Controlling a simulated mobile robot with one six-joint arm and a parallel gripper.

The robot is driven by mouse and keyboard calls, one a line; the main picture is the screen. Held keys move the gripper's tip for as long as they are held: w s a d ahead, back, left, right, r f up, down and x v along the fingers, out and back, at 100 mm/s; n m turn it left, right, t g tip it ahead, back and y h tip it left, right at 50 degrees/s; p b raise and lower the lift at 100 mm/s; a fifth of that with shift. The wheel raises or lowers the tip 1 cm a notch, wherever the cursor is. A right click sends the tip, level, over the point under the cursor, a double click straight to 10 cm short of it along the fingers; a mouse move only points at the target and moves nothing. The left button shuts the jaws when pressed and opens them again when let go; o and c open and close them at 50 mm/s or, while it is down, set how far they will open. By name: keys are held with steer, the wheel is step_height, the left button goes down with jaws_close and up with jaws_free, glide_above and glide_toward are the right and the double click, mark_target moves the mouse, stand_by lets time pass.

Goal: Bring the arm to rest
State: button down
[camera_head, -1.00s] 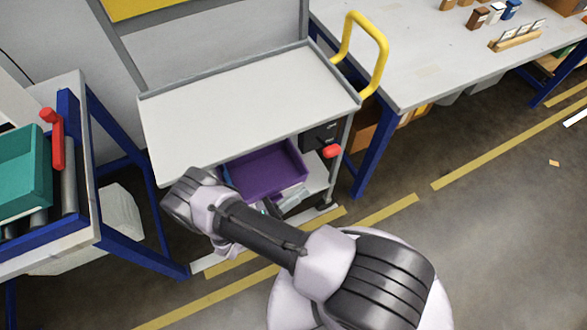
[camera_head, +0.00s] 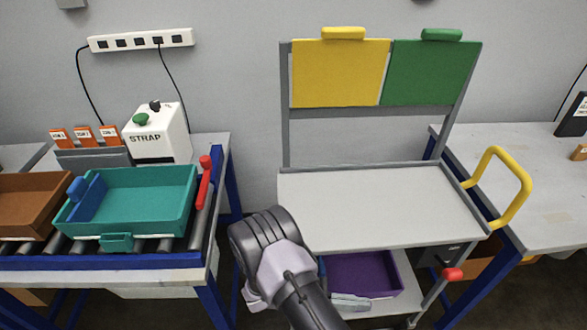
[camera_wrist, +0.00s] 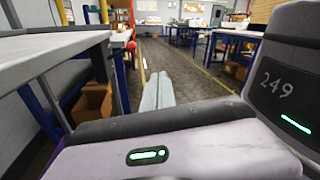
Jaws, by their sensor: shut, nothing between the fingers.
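My gripper (camera_wrist: 157,78) shows in the wrist view as two pale grey fingers lying together, shut and empty, pointing out over the open floor. In the head view my arm is folded at the bottom centre, in front of the cart (camera_head: 375,205). The finger ends (camera_head: 352,302) show there to the right of the arm, in front of the purple bin (camera_head: 362,276). Much of the gripper is hidden behind my arm in the head view.
The cart has a bare grey top and yellow and green boards (camera_head: 340,75). Left is a roller table with a teal bin (camera_head: 140,195), a brown bin (camera_head: 28,200) and a red lever (camera_head: 204,182). A workbench (camera_head: 540,200) stands right. A yellow handle (camera_head: 500,200) juts from the cart.

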steer(key=s+a+r+m+t+y, duration=0.2)
steer(key=s+r+m+y, duration=0.1)
steer(key=r+m+y, duration=0.3)
steer(key=s+a+r+m+t+y, duration=0.2)
steer(key=s+r+m+t+y, duration=0.1)
steer(key=r+m+y, duration=0.4)
steer(key=s+a+r+m+t+y, duration=0.2)
steer(key=s+r+m+y, duration=0.2)
steer(key=r+m, duration=0.7)
step_height(320, 180, up, 6)
steer(key=y, duration=0.2)
steer(key=shift+r+t+y, duration=0.25)
steer(key=shift+t+y, duration=0.05)
steer(key=shift+y, duration=0.1)
